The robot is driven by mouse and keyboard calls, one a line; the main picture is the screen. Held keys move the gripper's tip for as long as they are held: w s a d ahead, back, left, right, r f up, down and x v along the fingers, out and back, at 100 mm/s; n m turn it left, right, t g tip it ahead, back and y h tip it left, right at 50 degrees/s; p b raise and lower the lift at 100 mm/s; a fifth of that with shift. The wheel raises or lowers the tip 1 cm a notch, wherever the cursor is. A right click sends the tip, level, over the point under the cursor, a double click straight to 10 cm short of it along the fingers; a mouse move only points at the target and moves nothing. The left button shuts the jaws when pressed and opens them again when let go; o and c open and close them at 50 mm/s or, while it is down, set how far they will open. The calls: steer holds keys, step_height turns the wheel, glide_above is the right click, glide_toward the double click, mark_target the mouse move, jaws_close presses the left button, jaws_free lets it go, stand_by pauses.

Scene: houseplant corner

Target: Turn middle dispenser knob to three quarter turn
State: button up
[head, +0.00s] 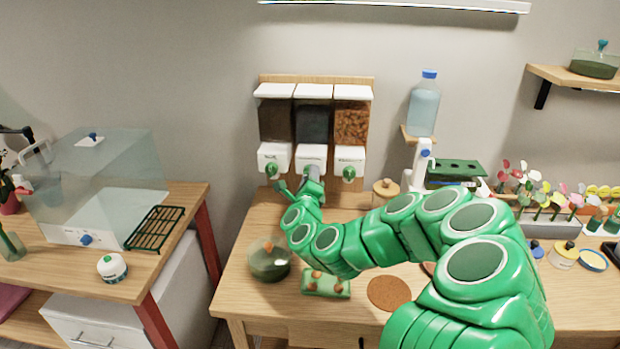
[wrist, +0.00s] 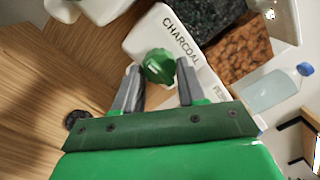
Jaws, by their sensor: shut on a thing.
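The dispenser (head: 312,92) on the wall has three clear bins with white lids and white fronts. The middle bin holds dark charcoal; its front is labelled CHARCOAL in the wrist view (wrist: 150,30). The green middle knob (wrist: 158,67) sits between my gripper's (wrist: 160,80) two grey fingers, which are shut on it. In the head view my gripper (head: 312,175) reaches up to the middle front and hides the knob. The left knob (head: 271,170) and right knob (head: 349,173) are green and show clear of the gripper. The knob's turn angle is hard to read.
Below the dispenser, the wooden table holds a glass bowl (head: 269,261), a green tray (head: 326,284) and a brown disc (head: 389,293). A water bottle (head: 424,104) stands to the right. A glass case (head: 100,190) is on the left table.

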steer(key=shift+f, duration=0.1)
steer(key=o, duration=1.1)
steer(key=shift+c, duration=0.2)
steer(key=s, duration=0.7)
steer(key=shift+f, duration=0.25)
steer(key=shift+s, duration=0.25)
